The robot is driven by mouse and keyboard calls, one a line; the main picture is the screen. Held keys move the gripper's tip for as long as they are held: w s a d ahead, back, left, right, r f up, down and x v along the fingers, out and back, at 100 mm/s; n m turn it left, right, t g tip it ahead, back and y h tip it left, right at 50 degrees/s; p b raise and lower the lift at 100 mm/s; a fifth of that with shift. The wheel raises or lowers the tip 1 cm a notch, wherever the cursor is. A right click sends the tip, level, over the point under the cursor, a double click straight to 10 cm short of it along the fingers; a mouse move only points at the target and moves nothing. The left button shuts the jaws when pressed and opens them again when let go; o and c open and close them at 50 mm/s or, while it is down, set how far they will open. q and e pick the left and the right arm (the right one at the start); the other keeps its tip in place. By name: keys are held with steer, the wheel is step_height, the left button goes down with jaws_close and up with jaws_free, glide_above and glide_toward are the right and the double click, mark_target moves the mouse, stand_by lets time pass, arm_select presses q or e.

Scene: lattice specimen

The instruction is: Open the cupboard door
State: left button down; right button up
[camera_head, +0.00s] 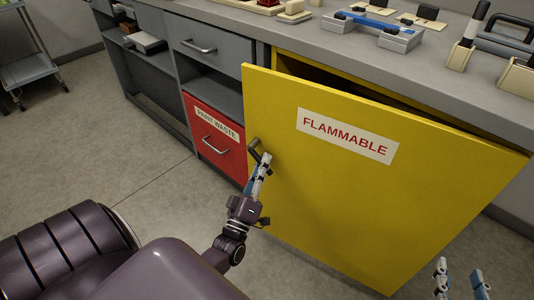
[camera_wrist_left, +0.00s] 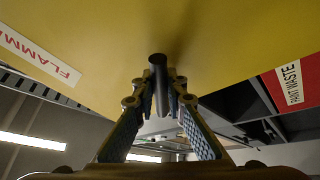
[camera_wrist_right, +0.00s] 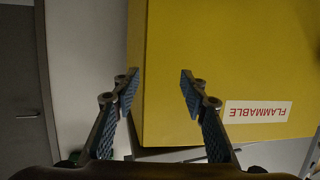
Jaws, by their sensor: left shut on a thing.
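The yellow cupboard door (camera_head: 340,200) with a "FLAMMABLE" label stands partly open, with a dark gap (camera_head: 330,78) along its top behind it. Its dark handle (camera_head: 256,150) is near the door's left edge. My left gripper (camera_head: 262,165) is shut on the handle, which also shows between the fingers in the left wrist view (camera_wrist_left: 159,85). My right gripper (camera_head: 460,280) is at the lower right in the head view, in front of the door and apart from it. In the right wrist view its fingers (camera_wrist_right: 158,85) are spread with nothing between them.
The grey worktop (camera_head: 300,38) above holds a blue-handled device (camera_head: 372,28) and several tools. A cart (camera_head: 28,68) stands far left. The floor at left is clear.

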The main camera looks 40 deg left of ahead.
arm_select(q)
steer(key=s+d+n+g+y+p, duration=0.2)
steer(key=s+d+n+y+p, duration=0.1)
steer(key=s, duration=1)
steer(key=shift+s+d+f+y+p, duration=0.2)
steer(key=shift+d+y+p, duration=0.25)
steer(key=shift+d+y, duration=0.65)
arm_select(e)
steer(key=s+d+f+g+h, duration=0.1)
steer(key=s+d+f+g, duration=0.2)
steer(key=s, duration=0.6)
steer(key=s+d+f+g+h, duration=0.1)
steer(key=s+d+f+g, duration=0.2)
steer(key=s+f+g, duration=0.4)
step_height(320, 180, down, 4)
steer(key=shift+s+d+r+m+g+h, duration=0.2)
steer(key=shift+s+d+m+g+h, duration=0.15)
steer(key=shift+s, duration=0.7)
arm_select(q)
steer(key=shift+a, duration=0.15)
arm_select(e)
steer(key=shift+a, duration=0.1)
arm_select(q)
steer(key=c, duration=1.9)
jaws_free()
steer(key=shift+w+a+r, duration=0.1)
steer(key=shift+c, duration=0.2)
steer(key=v, duration=1.2)
steer(key=shift+r, duration=0.1)
